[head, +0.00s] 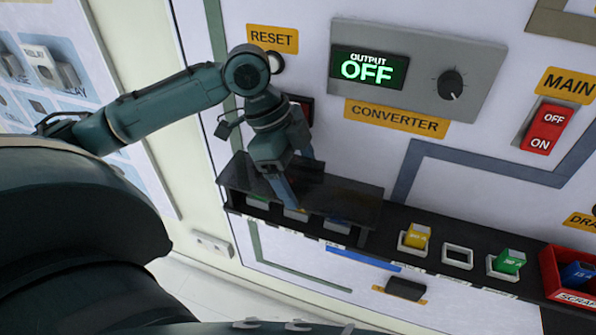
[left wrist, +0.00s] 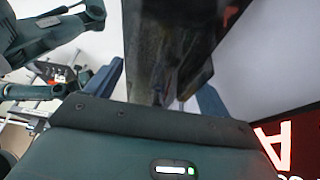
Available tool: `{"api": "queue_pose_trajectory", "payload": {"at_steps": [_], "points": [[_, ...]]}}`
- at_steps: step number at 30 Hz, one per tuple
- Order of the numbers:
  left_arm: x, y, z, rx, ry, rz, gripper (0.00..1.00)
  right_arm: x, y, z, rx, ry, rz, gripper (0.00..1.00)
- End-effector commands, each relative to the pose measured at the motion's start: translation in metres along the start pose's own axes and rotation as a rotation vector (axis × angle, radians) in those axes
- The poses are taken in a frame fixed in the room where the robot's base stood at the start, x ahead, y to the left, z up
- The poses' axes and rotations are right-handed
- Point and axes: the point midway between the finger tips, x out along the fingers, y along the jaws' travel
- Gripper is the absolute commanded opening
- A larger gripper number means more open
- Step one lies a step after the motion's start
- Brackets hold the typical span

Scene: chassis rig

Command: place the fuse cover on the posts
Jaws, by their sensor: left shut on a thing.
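The fuse cover (head: 345,198) is a dark, see-through panel. In the head view it lies over the left part of the black fuse shelf, with several sockets showing dimly under its front edge. My left gripper (head: 288,192) points down at the cover's left half, its blue fingers shut on it. In the left wrist view the dark cover (left wrist: 165,45) stands between the two fingers and fills the upper middle. I cannot make out the posts or tell whether the cover touches them. My right gripper is not in view.
The shelf continues right with a yellow fuse (head: 415,236), an empty socket (head: 458,257) and a green fuse (head: 509,262). A red scrap bin (head: 549,273) holds a blue fuse. Above are the converter panel (head: 418,70), reading OFF, and the red main switch (head: 545,127).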

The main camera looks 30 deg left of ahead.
Motion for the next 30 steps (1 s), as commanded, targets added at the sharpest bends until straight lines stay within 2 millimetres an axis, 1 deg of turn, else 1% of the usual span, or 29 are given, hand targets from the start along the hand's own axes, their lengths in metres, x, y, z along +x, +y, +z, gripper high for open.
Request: {"api": "queue_pose_trajectory", "payload": {"at_steps": [19, 20, 26, 27, 30], "points": [[0.01, 0.0, 0.004, -0.001, 0.001, -0.001, 0.46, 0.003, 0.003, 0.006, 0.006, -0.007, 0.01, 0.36], [0.01, 0.0, 0.004, 0.0, 0.0, -0.001, 0.82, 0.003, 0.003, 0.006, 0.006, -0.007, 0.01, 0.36], [0.009, 0.0, 0.004, 0.0, 0.0, -0.001, 0.99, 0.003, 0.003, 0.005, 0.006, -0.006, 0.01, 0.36], [0.009, 0.0, 0.004, 0.0, 0.0, -0.001, 1.0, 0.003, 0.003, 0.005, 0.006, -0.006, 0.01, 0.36], [0.01, 0.0, 0.004, 0.0, 0.0, -0.001, 1.0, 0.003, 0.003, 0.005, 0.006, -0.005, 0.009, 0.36]]}}
